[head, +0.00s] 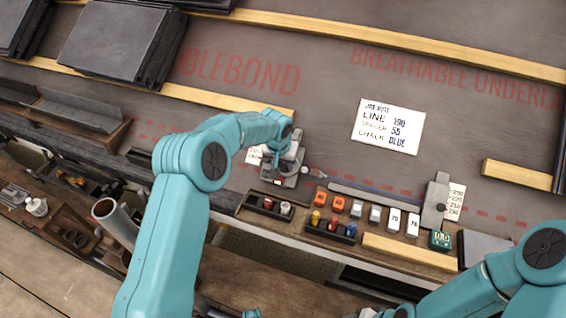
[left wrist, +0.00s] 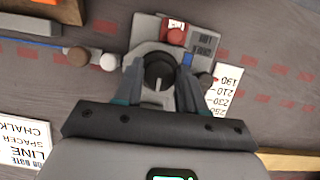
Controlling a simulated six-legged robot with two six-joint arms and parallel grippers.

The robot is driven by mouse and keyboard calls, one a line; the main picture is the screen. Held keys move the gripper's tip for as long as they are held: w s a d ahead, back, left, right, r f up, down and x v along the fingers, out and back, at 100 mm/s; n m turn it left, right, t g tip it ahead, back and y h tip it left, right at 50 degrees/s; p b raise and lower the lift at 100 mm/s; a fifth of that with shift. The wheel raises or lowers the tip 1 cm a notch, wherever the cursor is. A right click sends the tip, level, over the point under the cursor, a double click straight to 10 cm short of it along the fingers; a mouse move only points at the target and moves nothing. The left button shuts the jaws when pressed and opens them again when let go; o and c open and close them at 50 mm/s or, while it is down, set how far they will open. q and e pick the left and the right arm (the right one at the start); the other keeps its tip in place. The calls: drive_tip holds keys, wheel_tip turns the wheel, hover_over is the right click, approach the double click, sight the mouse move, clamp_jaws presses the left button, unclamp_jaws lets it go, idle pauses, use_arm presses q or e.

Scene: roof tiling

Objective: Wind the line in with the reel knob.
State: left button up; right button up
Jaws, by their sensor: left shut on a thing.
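The reel knob (left wrist: 158,68) is black and round with a pale mark, on top of the grey reel housing (left wrist: 206,44). In the left wrist view, my left gripper (left wrist: 159,80) has one finger on each side of the knob and is shut on it. In the head view, my left gripper (head: 279,150) is over the grey reel housing (head: 290,168) and hides the knob. A blue-grey strip (head: 375,196) runs right from near the housing towards a second grey block (head: 435,205). My right gripper is out of view.
A job card (head: 388,126) lies behind, reading line 190, spacer 55, chalk blue. Trays of coloured pots (head: 331,229) and several numbered blocks (head: 394,220) line the front edge. A red block (left wrist: 175,36) sits on the housing. Wooden battens (head: 400,38) cross the back.

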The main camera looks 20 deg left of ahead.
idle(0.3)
use_arm(q)
drive_tip(key=o, duration=1)
drive_tip(key=p+v, duration=0.2)
drive_tip(key=v, duration=1.4)
drive_tip(key=shift+r, duration=0.2)
